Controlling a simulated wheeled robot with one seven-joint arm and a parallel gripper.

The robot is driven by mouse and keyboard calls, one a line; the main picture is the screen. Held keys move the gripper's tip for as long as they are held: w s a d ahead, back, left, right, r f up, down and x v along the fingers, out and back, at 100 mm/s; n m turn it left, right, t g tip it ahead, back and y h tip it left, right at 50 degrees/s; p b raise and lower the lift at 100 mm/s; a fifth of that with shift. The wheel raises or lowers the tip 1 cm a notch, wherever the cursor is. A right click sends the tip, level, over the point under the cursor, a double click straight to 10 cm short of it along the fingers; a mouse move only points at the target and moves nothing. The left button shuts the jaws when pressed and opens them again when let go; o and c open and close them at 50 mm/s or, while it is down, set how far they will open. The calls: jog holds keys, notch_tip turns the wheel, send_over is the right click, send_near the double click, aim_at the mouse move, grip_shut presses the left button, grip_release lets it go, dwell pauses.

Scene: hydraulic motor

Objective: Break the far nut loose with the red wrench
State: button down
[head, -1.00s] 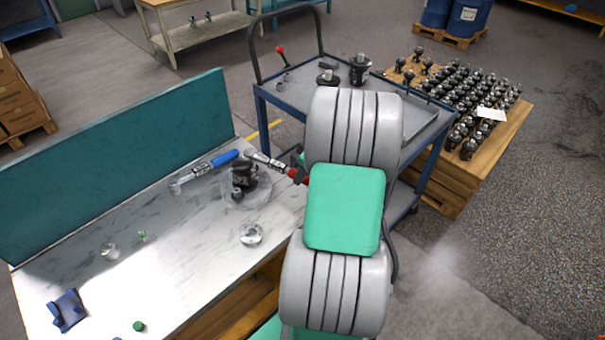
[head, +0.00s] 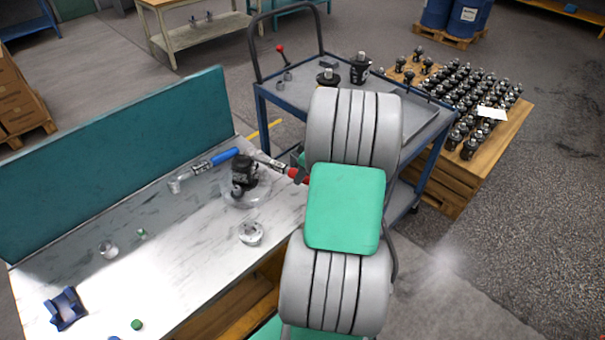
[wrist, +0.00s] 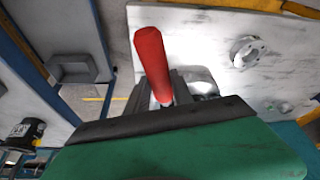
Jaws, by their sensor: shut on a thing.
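The red wrench has a red handle (wrist: 152,62) and a metal shaft. My gripper (wrist: 180,88) is shut on it, with dark fingers around the handle in the wrist view. In the head view the red wrench (head: 272,163) reaches left from my arm to the upper right of the dark motor (head: 243,170). The motor stands upright on a round clear base on the bench. The wrench's jaw lies close to the motor; I cannot tell whether it touches a nut. The far nut cannot be made out.
A blue-handled wrench (head: 210,166) lies left of the motor on the bench (head: 180,265). A round metal part (head: 251,233) and a blue block (head: 66,309) lie on the bench. A teal panel (head: 120,160) edges its back. A blue cart (head: 300,85) stands behind my arm.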

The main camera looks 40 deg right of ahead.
jog(key=d, duration=0.1)
jog(key=d+n, duration=0.1)
jog(key=w+d+f+n, duration=0.1)
jog(key=shift+d+y+b, duration=0.1)
jog(key=shift+y+b, duration=0.25)
jog(key=shift+y, duration=0.05)
dwell(0.5)
jog(key=shift+w+d+r+n+g+y+p, duration=0.1)
jog(key=shift+w+d+n+g+y+p, duration=0.1)
jog(key=shift+w+d+n, duration=0.5)
jog(key=shift+w+d+n+g+y+p, duration=0.15)
jog(key=shift+w+d+n, duration=0.3)
jog(key=shift+d, duration=0.45)
jog(key=shift+w+d+r+n+g+y+p, duration=0.1)
jog(key=shift+w+d+n+g+y+p, duration=0.15)
jog(key=shift+w+d+n+p, duration=1.35)
jog(key=shift+s+a+m+p, duration=0.25)
jog(key=shift+m+p, duration=0.1)
jog(key=shift+p, duration=0.1)
